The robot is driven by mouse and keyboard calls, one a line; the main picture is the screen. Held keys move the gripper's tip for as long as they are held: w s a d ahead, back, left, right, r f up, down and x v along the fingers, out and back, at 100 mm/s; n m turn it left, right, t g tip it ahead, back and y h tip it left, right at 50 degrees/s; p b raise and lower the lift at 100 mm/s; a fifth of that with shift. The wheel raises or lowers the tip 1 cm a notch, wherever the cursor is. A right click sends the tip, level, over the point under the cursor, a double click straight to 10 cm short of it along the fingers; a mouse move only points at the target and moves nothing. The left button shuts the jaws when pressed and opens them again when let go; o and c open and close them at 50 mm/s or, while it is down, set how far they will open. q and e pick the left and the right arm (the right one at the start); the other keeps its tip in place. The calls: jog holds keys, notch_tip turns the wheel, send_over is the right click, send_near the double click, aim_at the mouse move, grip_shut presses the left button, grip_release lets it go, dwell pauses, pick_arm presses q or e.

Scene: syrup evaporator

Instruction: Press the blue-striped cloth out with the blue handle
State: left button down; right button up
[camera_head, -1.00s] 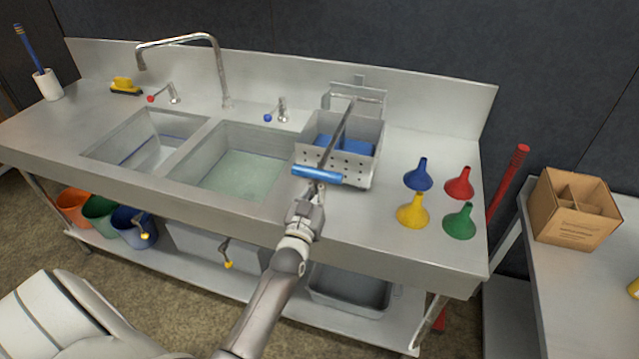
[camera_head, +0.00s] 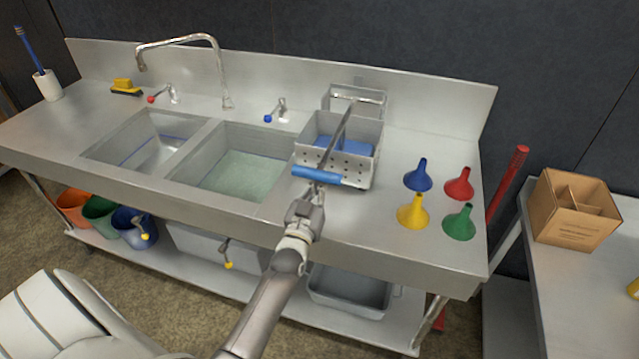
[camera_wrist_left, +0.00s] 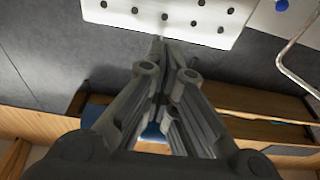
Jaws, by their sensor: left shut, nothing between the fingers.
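The perforated press box (camera_head: 349,172) stands on the counter right of the sinks; its holed wall also shows in the left wrist view (camera_wrist_left: 190,14). Blue material (camera_head: 357,147) lies inside it; I cannot make out stripes, and the lever and box walls partly hide it. The lever slopes from the back of the box toward me, ending in a blue crossbar handle (camera_head: 317,176) at the front wall. My left gripper (camera_head: 317,188) is shut and empty, its tips just below and at the handle; I cannot tell whether they touch. The wrist view shows its closed fingers (camera_wrist_left: 160,45). My right gripper is not in view.
Funnels in blue (camera_head: 419,175), red (camera_head: 459,184), yellow (camera_head: 412,212) and green (camera_head: 459,222) stand right of the box. A sink basin with pale green water (camera_head: 245,172) is to its left. The faucet (camera_head: 222,75) rises behind. A cardboard box (camera_head: 575,210) sits on the right table.

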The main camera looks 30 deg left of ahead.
pick_arm(q)
notch_tip(320, 180, up, 10)
jog(key=p, duration=0.8)
jog(key=shift+w+r+p, duration=0.1)
jog(key=shift+w+p, duration=0.05)
jog(key=shift+p, duration=0.2)
notch_tip(320, 180, up, 8)
jog(key=w+p, duration=0.2)
jog(key=p, duration=0.1)
jog(key=shift+a+r+p, duration=0.15)
jog(key=shift+a+p, duration=0.1)
jog(key=shift+p, duration=0.05)
jog(key=w+a+r, duration=0.1)
jog(key=w+r, duration=0.2)
jog(key=r, duration=0.5)
jog(key=shift+w, duration=0.4)
